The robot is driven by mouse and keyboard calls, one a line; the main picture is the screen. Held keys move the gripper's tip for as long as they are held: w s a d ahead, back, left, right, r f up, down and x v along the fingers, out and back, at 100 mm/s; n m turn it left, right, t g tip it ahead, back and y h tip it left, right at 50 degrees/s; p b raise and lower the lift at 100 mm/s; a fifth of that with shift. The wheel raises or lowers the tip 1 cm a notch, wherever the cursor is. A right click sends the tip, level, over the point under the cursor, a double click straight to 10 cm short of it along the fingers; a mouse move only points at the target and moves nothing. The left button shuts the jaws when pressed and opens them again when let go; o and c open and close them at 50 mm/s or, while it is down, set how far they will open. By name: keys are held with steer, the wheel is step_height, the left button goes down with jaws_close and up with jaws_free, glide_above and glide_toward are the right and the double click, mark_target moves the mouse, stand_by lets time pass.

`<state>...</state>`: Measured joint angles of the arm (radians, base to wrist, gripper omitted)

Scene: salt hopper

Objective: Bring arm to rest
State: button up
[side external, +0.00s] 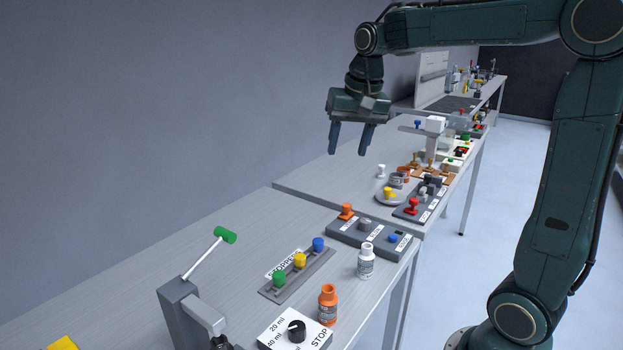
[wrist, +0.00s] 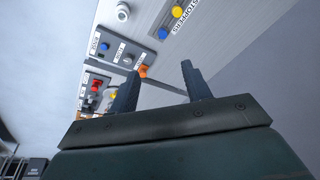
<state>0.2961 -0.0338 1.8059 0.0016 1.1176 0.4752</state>
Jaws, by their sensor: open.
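My gripper (side external: 351,138) hangs in the air above the benches, near the grey wall, with its fingers pointing down. The two fingers are apart and nothing is between them. In the wrist view my gripper (wrist: 158,85) also shows spread, empty fingers. No object touches it in either view.
The near bench holds a green-tipped lever (side external: 225,235), a stopper rack (side external: 297,275), a white bottle (side external: 366,260), an orange bottle (side external: 327,305) and a dial box (side external: 296,333). A panel with knobs (side external: 368,237) stands at its far end. The air around my gripper is clear.

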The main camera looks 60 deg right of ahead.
steer(key=s+a+f+n+t, duration=0.1)
steer(key=s+a+n, duration=0.3)
steer(key=s, duration=0.5)
steer(key=s+a+f+n+t, duration=0.2)
steer(key=s+a+f+n, duration=0.2)
steer(key=s+a, duration=0.3)
steer(key=shift+s+f+n+y, duration=0.25)
steer(key=shift+s+n+y, duration=0.15)
steer(key=shift+s, duration=0.85)
stand_by(0.5)
